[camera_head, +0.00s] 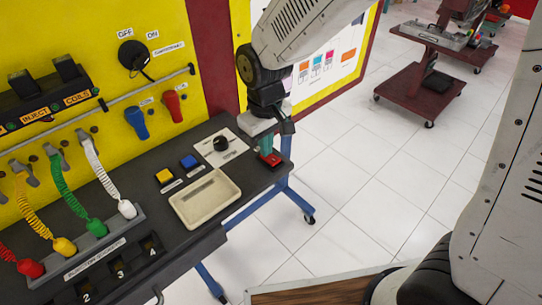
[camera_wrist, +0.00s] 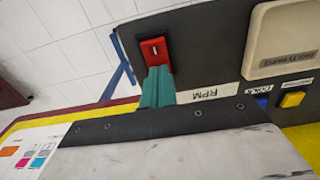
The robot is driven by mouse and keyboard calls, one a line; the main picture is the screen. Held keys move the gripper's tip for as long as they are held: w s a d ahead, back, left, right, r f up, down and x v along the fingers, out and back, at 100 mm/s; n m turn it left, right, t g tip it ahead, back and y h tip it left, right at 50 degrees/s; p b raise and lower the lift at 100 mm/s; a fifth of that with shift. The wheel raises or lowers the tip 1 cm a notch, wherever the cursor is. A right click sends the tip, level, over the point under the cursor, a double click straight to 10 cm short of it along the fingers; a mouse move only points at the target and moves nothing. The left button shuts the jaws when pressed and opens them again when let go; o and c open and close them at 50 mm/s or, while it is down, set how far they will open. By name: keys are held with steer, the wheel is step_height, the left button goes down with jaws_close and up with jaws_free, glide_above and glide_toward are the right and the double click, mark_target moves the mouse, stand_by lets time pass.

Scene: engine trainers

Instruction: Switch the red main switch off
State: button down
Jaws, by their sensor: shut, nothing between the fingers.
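The red main switch (camera_head: 272,159) sits at the right end of the dark bench top in the head view. In the wrist view the red switch (camera_wrist: 153,50) is a red block with a small dark slot and light mark on its face. My gripper (camera_head: 267,145) is shut and empty, its green fingers pointing down at the switch. In the wrist view the closed fingertips (camera_wrist: 158,72) overlap the switch's lower edge. Whether they touch it is unclear. Part of the switch is hidden behind the fingers, and I cannot tell its on or off position.
A black knob (camera_head: 221,144) on a white plate, a blue button (camera_head: 189,162), a yellow button (camera_head: 164,176) and a beige tray (camera_head: 232,186) lie left of the switch. The yellow panel (camera_head: 208,50) stands behind. Open tiled floor lies right of the bench.

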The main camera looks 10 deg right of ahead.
steer(key=shift+r, duration=0.1)
step_height(320, 180, up, 7)
stand_by(0.7)
stand_by(0.4)
